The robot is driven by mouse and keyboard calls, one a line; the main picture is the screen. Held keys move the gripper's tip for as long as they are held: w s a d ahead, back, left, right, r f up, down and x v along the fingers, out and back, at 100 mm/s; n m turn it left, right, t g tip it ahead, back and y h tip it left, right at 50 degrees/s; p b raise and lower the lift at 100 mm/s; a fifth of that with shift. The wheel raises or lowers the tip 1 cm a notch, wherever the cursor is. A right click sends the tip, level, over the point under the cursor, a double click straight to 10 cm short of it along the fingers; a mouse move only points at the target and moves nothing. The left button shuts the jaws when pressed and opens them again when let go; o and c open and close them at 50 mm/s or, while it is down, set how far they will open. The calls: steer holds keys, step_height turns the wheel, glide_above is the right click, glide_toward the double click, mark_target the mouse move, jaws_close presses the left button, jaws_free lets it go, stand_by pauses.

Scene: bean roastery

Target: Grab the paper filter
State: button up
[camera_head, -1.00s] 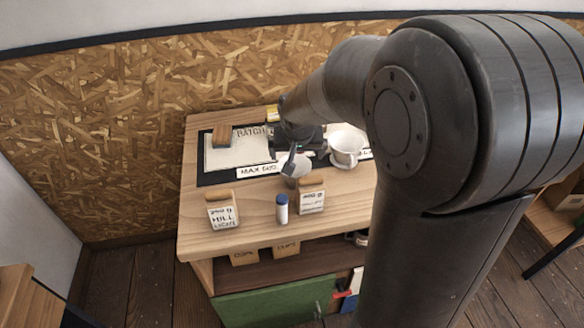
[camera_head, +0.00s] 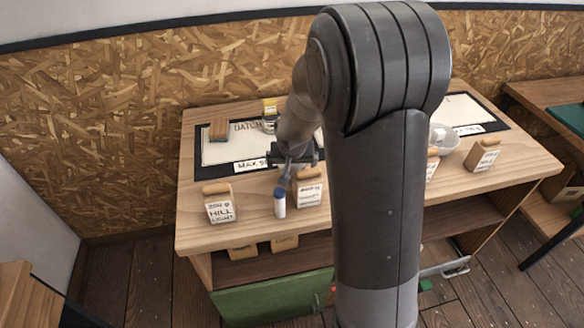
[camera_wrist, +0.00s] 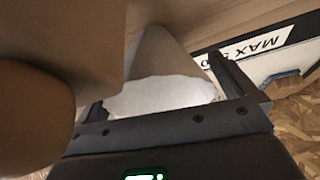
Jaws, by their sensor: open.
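In the wrist view, a pale cone-shaped thing that looks like the paper filter (camera_wrist: 160,82) lies between the fingers of my gripper (camera_wrist: 158,85). Its wide, uneven white rim faces the palm and its narrower end points away. The fingers stand apart, and I cannot tell whether either touches it. In the head view, my gripper (camera_head: 292,165) is low over the front of the wooden table (camera_head: 255,195), just behind a labelled block.
Close to the gripper stands a labelled block with a brown top (camera_head: 309,190). A white bowl (camera_head: 445,141) is right of my arm. A MAX-marked mat (camera_head: 205,172) lies behind.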

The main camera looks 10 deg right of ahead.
steer(key=c, duration=0.9)
steer(key=shift+r, duration=0.1)
